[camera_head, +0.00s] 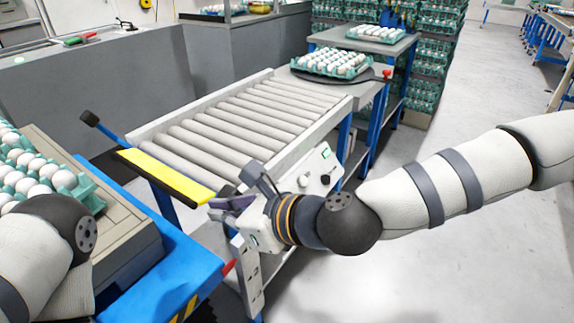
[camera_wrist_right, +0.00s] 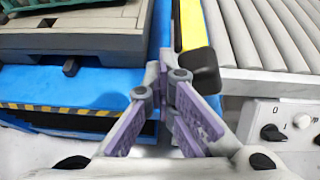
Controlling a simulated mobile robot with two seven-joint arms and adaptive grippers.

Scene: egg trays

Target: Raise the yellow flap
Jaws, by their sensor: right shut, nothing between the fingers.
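The yellow flap (camera_head: 165,176) is a long yellow plate with a black edge at the near end of the roller conveyor. In the right wrist view, its yellow strip (camera_wrist_right: 190,24) runs up from a black end piece (camera_wrist_right: 200,70). My right gripper (camera_head: 226,205) is at the flap's right end in the head view. In the wrist view, its purple-padded fingers (camera_wrist_right: 166,88) are shut and empty, just left of the black end piece. I cannot tell whether they touch it. My left arm shows at the lower left, but its gripper is out of view.
The roller conveyor (camera_head: 245,112) lies behind the flap, with a control box (camera_head: 318,170) on its side. A blue cart (camera_head: 170,265) with egg trays (camera_head: 88,190) stands at left. A dark lever (camera_head: 100,128) sticks out beyond the flap's left end.

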